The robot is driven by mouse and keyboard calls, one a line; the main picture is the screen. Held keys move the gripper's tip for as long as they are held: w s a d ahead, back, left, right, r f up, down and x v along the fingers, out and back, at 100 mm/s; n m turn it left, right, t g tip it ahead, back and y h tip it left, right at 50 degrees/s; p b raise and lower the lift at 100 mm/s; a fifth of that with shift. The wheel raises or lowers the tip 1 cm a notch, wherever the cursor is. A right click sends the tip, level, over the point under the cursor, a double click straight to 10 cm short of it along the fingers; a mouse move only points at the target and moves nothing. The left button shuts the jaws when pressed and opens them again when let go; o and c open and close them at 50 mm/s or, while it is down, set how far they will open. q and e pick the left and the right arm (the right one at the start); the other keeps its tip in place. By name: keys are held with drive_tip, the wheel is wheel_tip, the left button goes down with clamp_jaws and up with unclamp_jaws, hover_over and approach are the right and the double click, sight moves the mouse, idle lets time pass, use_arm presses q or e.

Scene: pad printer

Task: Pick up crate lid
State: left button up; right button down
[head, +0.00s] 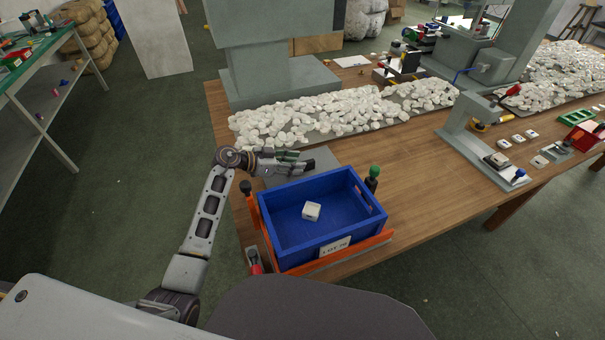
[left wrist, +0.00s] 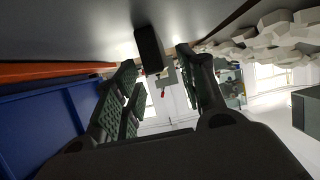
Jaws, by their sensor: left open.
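A flat grey panel, which looks like the crate lid (head: 326,157), lies on the table just behind the blue crate (head: 352,232). My left gripper (head: 298,160) is low over the panel, partly covering it, with its fingers pointing right. In the left wrist view the grey panel (left wrist: 85,30) spans the top, and a black block (left wrist: 149,48) stands out from it, looking like a handle. The block appears between the open left fingers (left wrist: 160,72), near their tips; contact cannot be told. My right gripper is out of view.
The crate holds one white block (head: 311,211) and sits in an orange frame (head: 345,256). A green-topped post (head: 374,173) stands at its right corner. Piles of white pieces (head: 330,115) lie behind the panel. The table right of the crate is largely clear.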

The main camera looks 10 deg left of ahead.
use_arm(q)
drive_tip(key=shift+w+d+f, duration=0.25)
drive_tip(key=shift+w+d, duration=0.1)
drive_tip(key=shift+d, duration=0.15)
clamp_jaws()
idle(0.3)
